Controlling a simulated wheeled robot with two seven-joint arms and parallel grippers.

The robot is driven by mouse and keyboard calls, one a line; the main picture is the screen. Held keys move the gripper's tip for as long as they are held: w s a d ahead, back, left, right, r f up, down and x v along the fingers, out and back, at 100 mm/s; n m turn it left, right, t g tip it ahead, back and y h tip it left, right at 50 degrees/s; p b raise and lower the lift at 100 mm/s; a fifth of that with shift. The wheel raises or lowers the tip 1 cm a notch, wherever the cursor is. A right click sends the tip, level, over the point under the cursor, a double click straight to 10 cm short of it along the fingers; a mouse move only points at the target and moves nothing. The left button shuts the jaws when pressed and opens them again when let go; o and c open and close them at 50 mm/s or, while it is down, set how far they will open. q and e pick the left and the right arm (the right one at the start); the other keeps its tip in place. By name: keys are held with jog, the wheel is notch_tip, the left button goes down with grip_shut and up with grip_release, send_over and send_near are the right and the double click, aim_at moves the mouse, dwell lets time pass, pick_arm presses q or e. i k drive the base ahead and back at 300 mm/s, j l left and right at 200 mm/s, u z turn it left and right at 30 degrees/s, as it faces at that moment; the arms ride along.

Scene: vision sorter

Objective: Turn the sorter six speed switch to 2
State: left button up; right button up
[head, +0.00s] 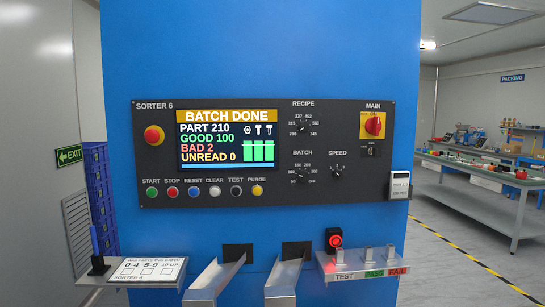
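The blue sorter (255,45) fills the middle of the head view. Its dark control panel (150,113) is labelled SORTER 6. The speed switch (338,173) is a small black rotary knob under the word SPEED, at the lower right of the panel. Its scale numbers and pointer are too small to read. Neither of my grippers shows in this view.
The batch knob (303,175) is left of the speed switch, and the recipe knob (303,128) is above. A red main switch (373,125) is upper right. The screen (228,139) reads BATCH DONE. Metal chutes (213,278) and a small shelf (365,262) stick out below.

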aim_at(337, 174)
jog(key=i+l, duration=0.1)
jog(key=l, duration=0.4)
jog(key=i+l, duration=0.1)
jog(key=l, duration=0.45)
jog(key=i+l, duration=0.1)
jog(key=l, duration=0.4)
jog(key=i+u, duration=0.05)
